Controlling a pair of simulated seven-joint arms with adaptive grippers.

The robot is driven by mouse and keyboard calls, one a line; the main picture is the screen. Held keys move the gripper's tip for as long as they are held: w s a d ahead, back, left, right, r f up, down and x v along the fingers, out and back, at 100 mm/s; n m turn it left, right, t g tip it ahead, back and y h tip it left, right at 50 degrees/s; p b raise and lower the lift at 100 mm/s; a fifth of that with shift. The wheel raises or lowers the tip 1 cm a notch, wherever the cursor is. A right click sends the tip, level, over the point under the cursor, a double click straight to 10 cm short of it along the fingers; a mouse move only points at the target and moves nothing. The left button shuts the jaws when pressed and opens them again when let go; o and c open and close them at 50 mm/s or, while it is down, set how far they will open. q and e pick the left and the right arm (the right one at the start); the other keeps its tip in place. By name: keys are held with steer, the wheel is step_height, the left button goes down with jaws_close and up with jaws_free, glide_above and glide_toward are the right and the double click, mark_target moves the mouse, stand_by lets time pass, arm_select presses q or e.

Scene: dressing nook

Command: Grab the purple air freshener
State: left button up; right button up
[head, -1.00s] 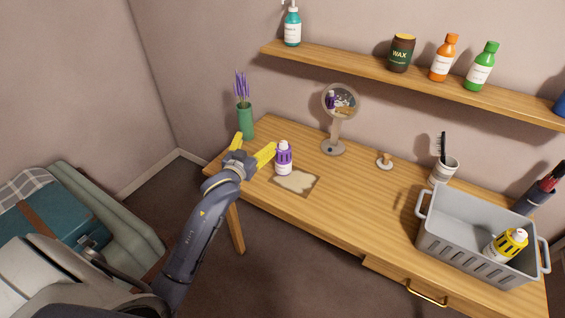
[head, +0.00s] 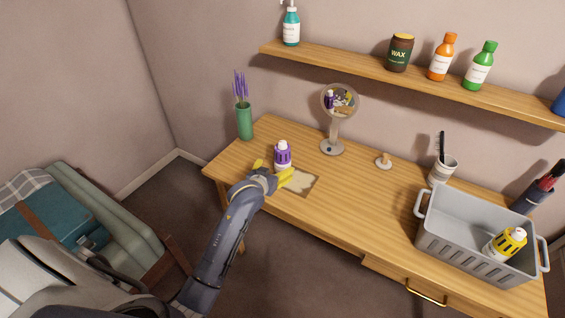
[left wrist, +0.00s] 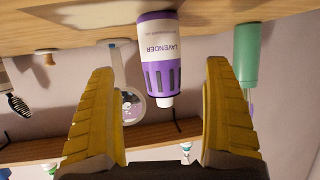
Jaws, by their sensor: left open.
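The purple air freshener (head: 283,155) has a white cap and stands upright on the wooden desk, at the back edge of a patterned mat. In the left wrist view the air freshener (left wrist: 159,60), labelled "LAVENDER", appears upside down, ahead of and between my yellow fingers. My left gripper (head: 272,168) is open and empty, just in front of the bottle, and hides part of its base. The left wrist view shows the open gripper (left wrist: 162,115) with the fingers wide apart and not visibly touching the bottle. My right gripper is not in view.
A green vase (head: 244,122) stands left of the bottle and a round mirror (head: 333,146) behind it to the right. The mat (head: 303,186) lies in front. A grey basket (head: 462,250) holds a yellow bottle (head: 506,243). The desk's middle (head: 350,205) is clear.

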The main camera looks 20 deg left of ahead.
mark_target(282, 160)
arm_select(q)
steer(key=shift+x, duration=4.5)
steer(key=shift+r, duration=0.15)
steer(key=c, duration=1.4)
